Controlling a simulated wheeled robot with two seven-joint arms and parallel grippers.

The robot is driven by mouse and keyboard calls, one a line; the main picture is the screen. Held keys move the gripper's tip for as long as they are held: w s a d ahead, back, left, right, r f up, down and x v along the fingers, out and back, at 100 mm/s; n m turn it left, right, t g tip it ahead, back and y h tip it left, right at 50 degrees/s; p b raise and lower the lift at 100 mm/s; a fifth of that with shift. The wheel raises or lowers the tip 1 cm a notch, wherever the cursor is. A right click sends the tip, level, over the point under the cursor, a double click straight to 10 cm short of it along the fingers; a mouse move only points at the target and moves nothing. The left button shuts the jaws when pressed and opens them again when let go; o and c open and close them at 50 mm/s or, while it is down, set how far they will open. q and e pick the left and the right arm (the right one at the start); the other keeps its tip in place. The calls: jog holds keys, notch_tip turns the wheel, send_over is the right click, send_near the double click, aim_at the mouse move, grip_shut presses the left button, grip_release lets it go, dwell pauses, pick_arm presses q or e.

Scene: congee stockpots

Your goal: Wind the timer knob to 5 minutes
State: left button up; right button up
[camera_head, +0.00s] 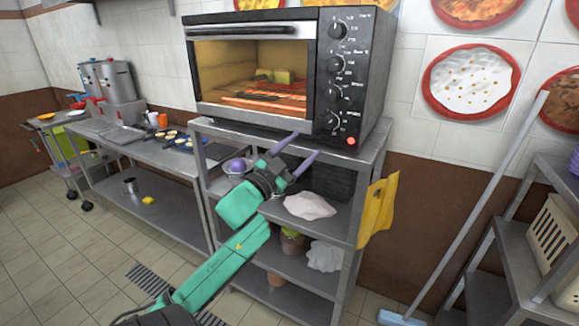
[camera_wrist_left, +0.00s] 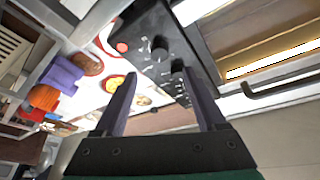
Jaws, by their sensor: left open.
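The oven (camera_head: 252,24) has a black control panel with a column of several round knobs on its right side. The lowest knob (camera_head: 331,122) sits just above a small red light (camera_head: 351,141). Labels are too small to read, so I cannot tell which knob is the timer. My left gripper (camera_head: 306,145) is open and empty, in front of and below the panel, apart from the knobs. In the left wrist view the panel is turned; the lowest knob (camera_wrist_left: 159,47) and another knob (camera_wrist_left: 178,68) show beyond the open fingers. My right gripper is not in view.
The oven stands on a metal shelf unit (camera_head: 375,150) with bags and pots below. A yellow cloth (camera_head: 378,208) hangs at its right side. A counter with stockpots (camera_head: 118,80) is at left.

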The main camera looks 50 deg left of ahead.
pick_arm(q)
jog(key=v, duration=0.5)
jog(key=shift+w+b, duration=0.1)
jog(key=shift+b, duration=0.25)
